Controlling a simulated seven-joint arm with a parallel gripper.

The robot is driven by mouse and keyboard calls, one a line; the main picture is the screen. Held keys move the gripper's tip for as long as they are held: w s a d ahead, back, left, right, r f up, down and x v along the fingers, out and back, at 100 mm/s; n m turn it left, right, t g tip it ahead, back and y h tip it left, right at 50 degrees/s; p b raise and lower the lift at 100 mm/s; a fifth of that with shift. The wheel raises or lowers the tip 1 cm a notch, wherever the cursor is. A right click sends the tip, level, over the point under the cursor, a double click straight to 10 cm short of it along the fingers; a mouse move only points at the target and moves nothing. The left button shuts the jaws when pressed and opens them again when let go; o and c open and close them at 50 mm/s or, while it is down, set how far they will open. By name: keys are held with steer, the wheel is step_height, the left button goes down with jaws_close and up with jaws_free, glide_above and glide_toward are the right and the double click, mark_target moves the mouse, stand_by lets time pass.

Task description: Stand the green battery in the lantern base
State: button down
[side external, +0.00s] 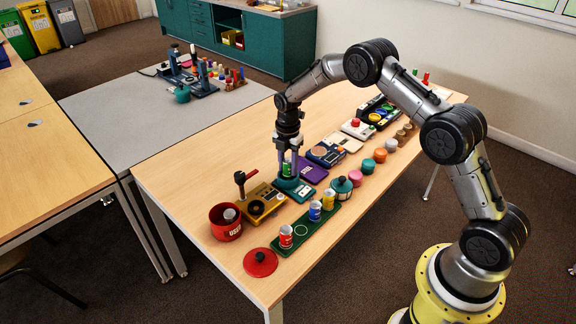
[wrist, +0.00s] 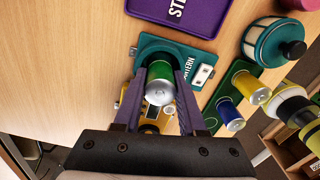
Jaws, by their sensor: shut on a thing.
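The green battery (side external: 287,169) is between the fingers of my gripper (side external: 288,174), which is shut on it. In the wrist view the green battery (wrist: 160,86) shows its silver end toward the camera, with one finger of my gripper (wrist: 162,76) on each side. The teal lantern base (side external: 303,192) lies on the table directly below. In the wrist view the lantern base (wrist: 203,54) is partly hidden by the battery and fingers. The battery looks roughly upright over the base. I cannot tell whether its lower end touches the base.
A green tray (side external: 318,223) with red, blue and yellow batteries and an empty ring stands in front. A teal lantern top (side external: 342,188) is to the right. A yellow device with a lever (side external: 261,202), a red pot (side external: 226,222) and a purple tray (side external: 313,171) are close by.

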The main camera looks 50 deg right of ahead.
steer(key=shift+f, duration=0.7)
steer(key=shift+s+f, duration=0.15)
steer(key=shift+f, duration=0.15)
steer(key=shift+r, duration=0.45)
steer(key=shift+r, duration=0.5)
steer(key=shift+f, duration=0.7)
stand_by(0.7)
